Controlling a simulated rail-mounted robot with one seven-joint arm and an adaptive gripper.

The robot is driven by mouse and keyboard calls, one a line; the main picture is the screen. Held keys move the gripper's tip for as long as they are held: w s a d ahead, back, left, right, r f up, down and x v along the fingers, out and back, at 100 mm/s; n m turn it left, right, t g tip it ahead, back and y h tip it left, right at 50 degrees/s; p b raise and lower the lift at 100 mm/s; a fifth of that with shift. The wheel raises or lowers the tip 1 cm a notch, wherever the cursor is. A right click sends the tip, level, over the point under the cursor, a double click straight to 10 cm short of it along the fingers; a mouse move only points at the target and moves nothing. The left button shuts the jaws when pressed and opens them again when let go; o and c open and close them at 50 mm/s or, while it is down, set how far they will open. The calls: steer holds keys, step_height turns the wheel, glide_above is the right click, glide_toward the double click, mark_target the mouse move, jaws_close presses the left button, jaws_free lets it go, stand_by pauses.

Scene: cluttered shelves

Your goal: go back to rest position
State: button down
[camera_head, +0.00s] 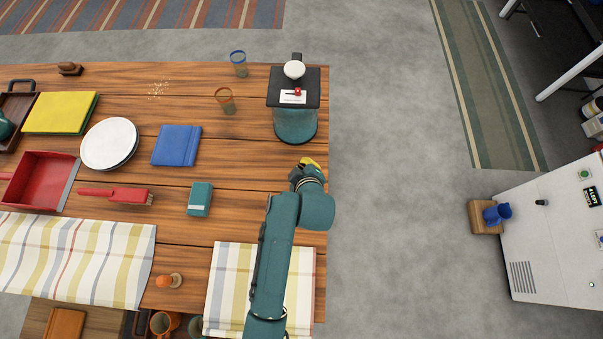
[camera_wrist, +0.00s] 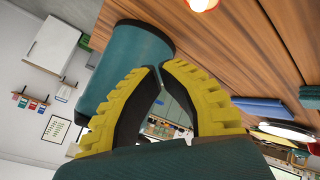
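My teal arm reaches up over a plaid cloth (camera_head: 230,276) in the head view.
On the wooden table (camera_head: 245,165) are a teal box (camera_head: 200,199), a blue cloth (camera_head: 177,145), a brush (camera_head: 117,194), a red dustpan (camera_head: 40,181), plates (camera_head: 109,143) and two glasses (camera_head: 239,63) (camera_head: 225,100). Open floor (camera_head: 400,230) lies right of the table, before a white cabinet (camera_head: 550,235).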

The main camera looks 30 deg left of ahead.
stand_by(0.4)
steer(key=w+d+r+m+t+h, duration=0.1)
steer(key=w+d+r+m+t, duration=0.3)
steer(key=r, duration=0.6)
steer(key=w+d+r+n+t+h, duration=0.15)
steer(key=d+r, duration=0.35)
steer(key=r, duration=0.5)
steer(key=w+d+r+m+t, duration=0.25)
steer(key=d+r, duration=0.25)
steer(key=r, duration=0.5)
steer(key=s+d+r+m+t+h, duration=0.25)
steer(key=s+r+m, duration=0.35)
steer(key=r, duration=0.4)
steer(key=s+d+r+m+t+h, duration=0.1)
steer(key=s+d+r+m+t, duration=0.3)
steer(key=s+r, duration=0.5)
step_height(320, 180, up, 30)
steer(key=w+m+p, duration=0.1)
steer(key=p, duration=2.8)
steer(key=shift+w, duration=0.15)
